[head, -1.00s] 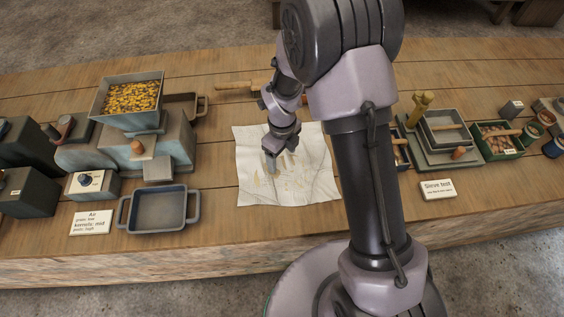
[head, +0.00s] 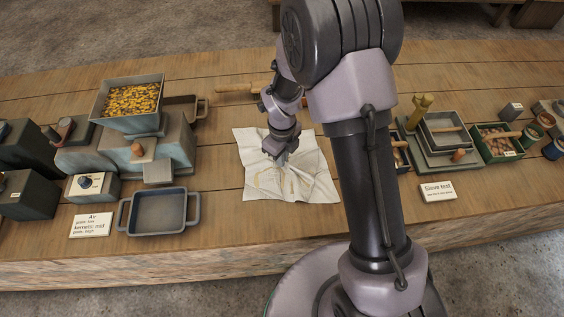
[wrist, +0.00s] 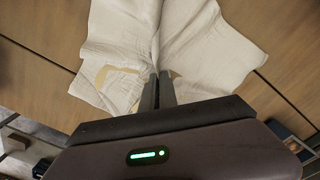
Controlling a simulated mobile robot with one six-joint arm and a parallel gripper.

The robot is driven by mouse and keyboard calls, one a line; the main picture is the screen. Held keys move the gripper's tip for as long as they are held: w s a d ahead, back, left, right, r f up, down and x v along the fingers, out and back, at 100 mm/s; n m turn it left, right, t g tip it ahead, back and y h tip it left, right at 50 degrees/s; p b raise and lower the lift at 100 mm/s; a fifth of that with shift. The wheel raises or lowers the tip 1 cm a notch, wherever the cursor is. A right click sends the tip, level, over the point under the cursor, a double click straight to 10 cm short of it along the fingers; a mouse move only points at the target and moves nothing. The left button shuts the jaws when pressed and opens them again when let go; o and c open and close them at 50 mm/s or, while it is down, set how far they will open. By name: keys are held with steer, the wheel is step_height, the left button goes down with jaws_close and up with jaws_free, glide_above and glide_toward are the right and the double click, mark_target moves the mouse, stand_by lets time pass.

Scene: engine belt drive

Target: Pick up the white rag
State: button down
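The white rag (head: 308,182) lies on the wooden table in the middle of the head view, creased, with yellowish stains. It also fills the upper middle of the wrist view (wrist: 205,50), where a raised fold runs away from the fingers. My gripper (head: 280,158) is down at the rag's middle in the head view. In the wrist view its fingers (wrist: 157,90) are close together with bunched cloth at their tips, so it looks shut on the rag. The rag's outer parts still rest on the table. The cloth right between the fingertips is mostly hidden.
A blue-grey handled tray (head: 158,212) and a machine with a hopper of yellow kernels (head: 132,98) stand to the left. A wooden-handled tool (head: 236,89) lies behind. Sieve trays (head: 445,130) and a "Sieve test" card (head: 438,191) are to the right. The table right in front of the rag is clear.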

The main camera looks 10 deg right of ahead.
step_height(320, 180, up, 12)
steer(key=p, duration=0.7)
step_height(320, 180, up, 9)
steer(key=p, duration=0.6)
